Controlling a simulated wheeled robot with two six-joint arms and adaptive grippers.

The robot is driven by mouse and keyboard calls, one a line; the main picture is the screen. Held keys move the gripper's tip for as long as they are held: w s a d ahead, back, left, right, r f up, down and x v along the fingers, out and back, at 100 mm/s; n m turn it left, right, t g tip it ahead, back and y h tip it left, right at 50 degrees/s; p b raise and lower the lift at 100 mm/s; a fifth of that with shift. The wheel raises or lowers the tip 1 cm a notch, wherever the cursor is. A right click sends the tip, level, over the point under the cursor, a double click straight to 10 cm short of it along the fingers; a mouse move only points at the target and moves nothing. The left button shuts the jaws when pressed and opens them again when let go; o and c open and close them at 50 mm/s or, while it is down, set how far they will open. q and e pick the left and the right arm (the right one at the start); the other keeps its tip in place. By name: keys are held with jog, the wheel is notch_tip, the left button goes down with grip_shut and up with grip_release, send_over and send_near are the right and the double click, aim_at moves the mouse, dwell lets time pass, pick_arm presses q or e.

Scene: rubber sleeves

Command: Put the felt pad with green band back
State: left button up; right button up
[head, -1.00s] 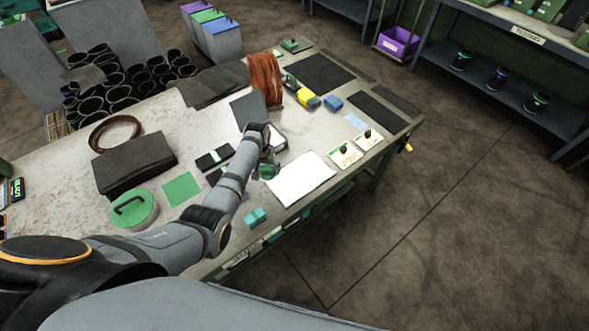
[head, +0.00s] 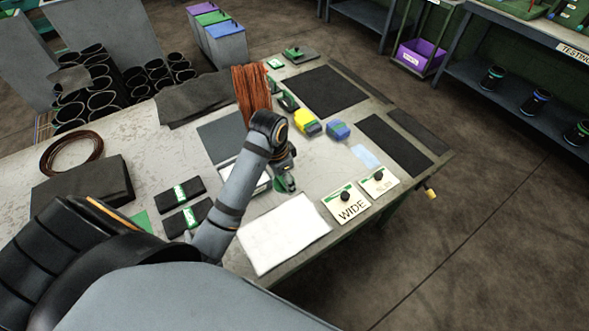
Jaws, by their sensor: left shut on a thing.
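My left gripper (head: 287,183) is just beyond the far edge of the white sheet, over the table. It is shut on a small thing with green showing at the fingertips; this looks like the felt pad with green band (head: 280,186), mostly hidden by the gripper. Two dark flat packs with green-and-white bands, a far one (head: 193,187) and a near one (head: 201,213), lie left of my forearm. Blocks with a yellow top (head: 307,122) and a blue top (head: 338,130) stand beyond the gripper. My right gripper is out of view.
The white sheet (head: 280,235) lies at the near edge. A copper-coloured coil (head: 250,92) stands behind my wrist. Dark mats (head: 397,145) lie at the right.

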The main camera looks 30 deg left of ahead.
pick_arm(q)
jog(key=w+a+f+p, duration=0.2)
jog(key=w+a+f, duration=0.1)
jog(key=w, duration=0.4)
send_over(292, 173)
jog(key=s, duration=0.1)
notch_tip(292, 173, down, 6)
jog(key=shift+r, duration=0.1)
jog(key=shift+w+a+f, duration=0.1)
jog(key=shift+f, duration=0.1)
jog(key=shift+w+f, duration=0.15)
jog(key=shift+f, duration=0.1)
notch_tip(292, 173, down, 3)
jog(key=shift+r, duration=0.15)
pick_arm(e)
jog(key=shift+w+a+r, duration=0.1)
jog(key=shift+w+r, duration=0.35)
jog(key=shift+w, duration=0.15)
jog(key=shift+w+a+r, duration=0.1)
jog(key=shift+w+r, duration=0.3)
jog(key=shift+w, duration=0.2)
pick_arm(q)
jog(key=shift+f, duration=0.2)
jog(key=o, duration=1.1)
jog(key=shift+f, duration=0.1)
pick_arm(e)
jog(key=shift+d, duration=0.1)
